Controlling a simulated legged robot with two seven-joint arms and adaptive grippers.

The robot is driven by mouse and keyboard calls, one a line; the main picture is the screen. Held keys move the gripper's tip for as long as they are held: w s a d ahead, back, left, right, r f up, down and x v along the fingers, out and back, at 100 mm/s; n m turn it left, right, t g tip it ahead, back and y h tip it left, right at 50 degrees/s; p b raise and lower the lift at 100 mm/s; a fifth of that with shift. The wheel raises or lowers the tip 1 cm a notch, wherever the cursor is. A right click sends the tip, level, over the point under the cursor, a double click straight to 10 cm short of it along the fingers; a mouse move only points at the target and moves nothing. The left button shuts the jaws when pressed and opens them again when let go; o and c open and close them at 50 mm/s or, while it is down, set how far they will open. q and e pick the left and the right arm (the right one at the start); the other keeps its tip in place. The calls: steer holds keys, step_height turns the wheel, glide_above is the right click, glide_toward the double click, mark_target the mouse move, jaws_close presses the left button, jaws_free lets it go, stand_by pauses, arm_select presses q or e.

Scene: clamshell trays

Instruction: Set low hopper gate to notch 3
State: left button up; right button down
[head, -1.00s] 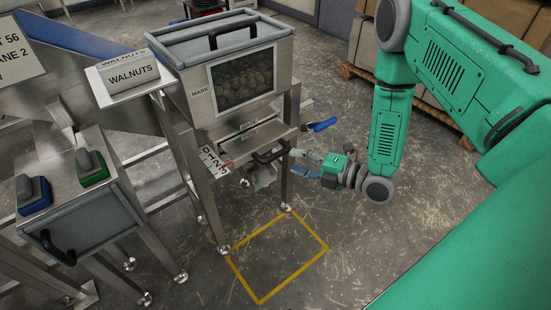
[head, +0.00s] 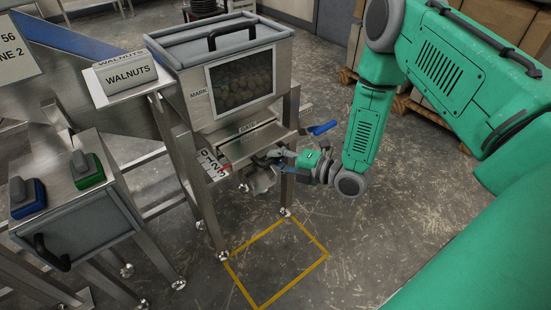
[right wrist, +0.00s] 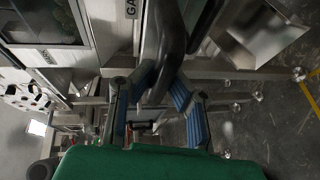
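The steel hopper (head: 190,95) has a window full of walnuts and a gate (head: 240,143) below it, labelled GATE. The gate's dark handle (head: 262,156) sticks out at the front, partly hidden by my right gripper (head: 277,163). In the right wrist view the handle (right wrist: 168,40) runs between the two blue-padded fingers (right wrist: 165,80), whose tips close in against both its sides. A numbered scale plate (head: 212,164) with a red mark sits left of the gate; its exact reading is too small to tell. My left gripper is not in view.
A blue-handled lever (head: 322,128) sticks out right of the gate. A WALNUTS sign (head: 130,72) stands on a ledge at left. A yellow floor outline (head: 262,305) lies in front; the floor there is clear.

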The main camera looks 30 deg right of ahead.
steer(key=shift+s+f+p, duration=0.2)
steer(key=shift+s+p, duration=0.3)
steer(key=shift+s, duration=0.2)
steer(key=c, duration=1.5)
jaws_free()
steer(key=shift+s, duration=0.1)
steer(key=shift+r, duration=0.1)
steer(key=shift+d, duration=0.1)
steer(key=v, duration=1.2)
steer(key=shift+d, duration=0.1)
